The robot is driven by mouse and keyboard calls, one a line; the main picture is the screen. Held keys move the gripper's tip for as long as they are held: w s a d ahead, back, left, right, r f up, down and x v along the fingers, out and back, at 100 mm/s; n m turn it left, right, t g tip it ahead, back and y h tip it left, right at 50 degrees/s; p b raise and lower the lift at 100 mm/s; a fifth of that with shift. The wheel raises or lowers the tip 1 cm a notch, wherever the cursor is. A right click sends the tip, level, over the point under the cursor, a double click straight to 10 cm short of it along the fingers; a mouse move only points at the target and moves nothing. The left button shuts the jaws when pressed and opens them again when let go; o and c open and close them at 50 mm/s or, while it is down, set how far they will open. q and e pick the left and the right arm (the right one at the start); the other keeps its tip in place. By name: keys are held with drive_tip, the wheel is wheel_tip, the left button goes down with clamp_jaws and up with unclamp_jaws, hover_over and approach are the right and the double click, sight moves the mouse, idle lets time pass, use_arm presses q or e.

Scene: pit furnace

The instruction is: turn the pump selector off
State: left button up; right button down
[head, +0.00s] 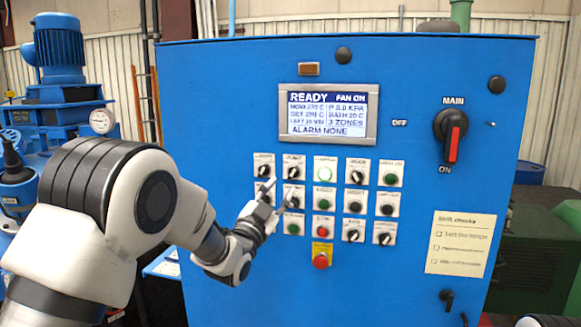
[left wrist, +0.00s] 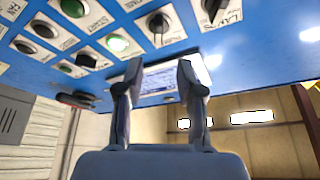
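The pump selector seems to be the black knob (head: 293,172) in the top row of the panel, left of the lit green button. In the left wrist view the knob (left wrist: 158,22) shows on a white plate whose label I cannot read surely. Its exact setting is too small to tell. My left gripper (head: 275,192) is in front of the left columns of controls. In the left wrist view my left gripper (left wrist: 158,72) has its two fingers apart with nothing between them, and the knob is beyond the tips, not touched. My right gripper is not in view.
Other selectors and buttons surround the knob closely, including the lit green button (head: 323,173). A red emergency button (head: 320,261) is below. The screen (head: 328,113) reads READY, FAN ON. A large main switch (head: 452,137) is at right.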

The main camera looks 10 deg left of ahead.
sight(292, 174)
use_arm(q)
drive_tip(key=p+x, duration=0.1)
drive_tip(key=x, duration=0.1)
drive_tip(key=p+x, duration=0.1)
drive_tip(key=x, duration=0.1)
drive_tip(key=p+x, duration=0.1)
drive_tip(key=x, duration=0.1)
drive_tip(key=shift+w+a+f+p, duration=0.1)
drive_tip(key=shift+w+f+p, duration=0.1)
drive_tip(key=shift+w+p, duration=0.25)
drive_tip(key=shift+w, duration=0.4)
drive_tip(key=shift+s, duration=0.1)
clamp_jaws()
